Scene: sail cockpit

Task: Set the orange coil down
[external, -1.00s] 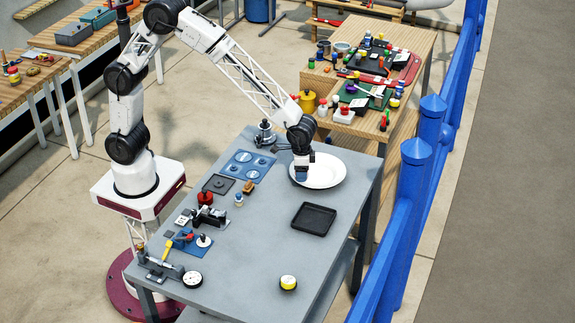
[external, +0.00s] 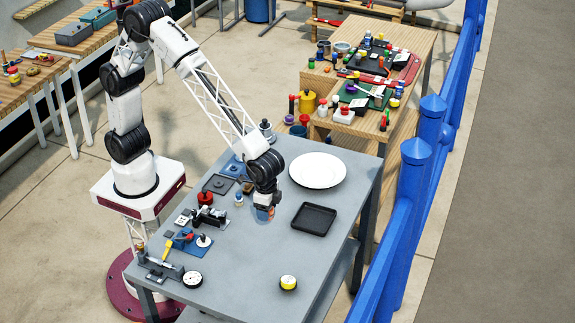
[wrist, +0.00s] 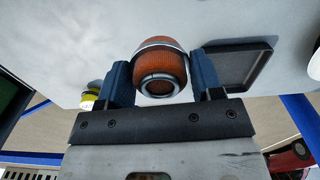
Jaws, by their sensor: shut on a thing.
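The orange coil (wrist: 160,70) sits between the two blue fingers of my gripper (wrist: 160,84) in the wrist view. It is a ribbed orange roll with a grey metal ring at its near end. My gripper (external: 264,212) is shut on it. In the external view the gripper is over the grey table (external: 240,270), left of the black tray, and the coil shows only as a small orange patch (external: 271,210) at the fingers. I cannot tell whether the coil touches the table.
A black tray (external: 314,219) lies to the right, with a white plate (external: 318,171) behind it. A yellow-topped round item (external: 288,283) stands near the front. Fixtures and small parts, including a red knob (external: 205,198), line the left side. The table's front middle is clear.

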